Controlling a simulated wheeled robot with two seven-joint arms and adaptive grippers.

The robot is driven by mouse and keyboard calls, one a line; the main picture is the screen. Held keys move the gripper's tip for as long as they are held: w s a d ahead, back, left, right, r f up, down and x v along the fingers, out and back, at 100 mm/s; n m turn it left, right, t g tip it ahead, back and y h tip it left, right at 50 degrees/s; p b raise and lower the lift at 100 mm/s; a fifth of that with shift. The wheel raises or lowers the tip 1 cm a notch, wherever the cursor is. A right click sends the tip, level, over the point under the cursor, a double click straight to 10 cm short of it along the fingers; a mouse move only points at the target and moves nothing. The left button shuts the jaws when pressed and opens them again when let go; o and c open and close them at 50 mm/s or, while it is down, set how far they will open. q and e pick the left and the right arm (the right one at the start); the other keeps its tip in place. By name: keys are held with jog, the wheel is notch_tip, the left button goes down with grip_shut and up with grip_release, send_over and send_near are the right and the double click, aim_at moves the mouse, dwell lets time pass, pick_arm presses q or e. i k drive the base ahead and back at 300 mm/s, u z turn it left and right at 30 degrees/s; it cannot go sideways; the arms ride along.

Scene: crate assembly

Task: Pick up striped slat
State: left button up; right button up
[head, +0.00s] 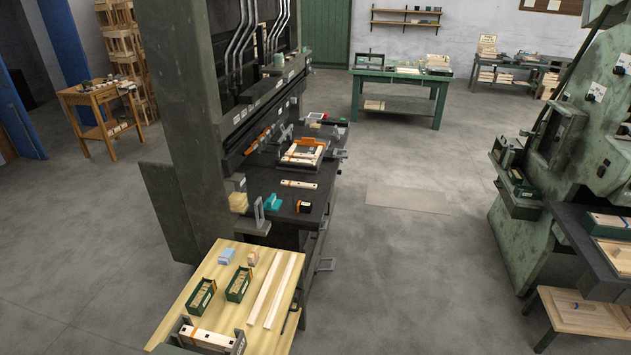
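A light wooden slat (298,184) with an orange band and dark end marks lies flat on the dark bed of the tall press, apart from other things. Another pale slat (208,338) with dark marks and an orange patch sits in a dark holder at the front of the wooden table. I cannot tell for sure which one is the striped slat. A partly built wooden crate (303,153) with an orange piece stands further back on the press bed. Neither of my grippers shows in the head view.
A turquoise object (273,202) and a small black block (304,207) lie near the banded slat. Open floor (400,270) lies to the right.

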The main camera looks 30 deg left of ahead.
aim_at(305, 185)
jog(key=z, duration=0.05)
jog(key=i, duration=1.95)
jog(key=u, duration=0.75)
jog(key=i, duration=1.05)
jog(key=u, duration=1.7)
jog(key=i, duration=0.65)
jog(key=u, duration=0.55)
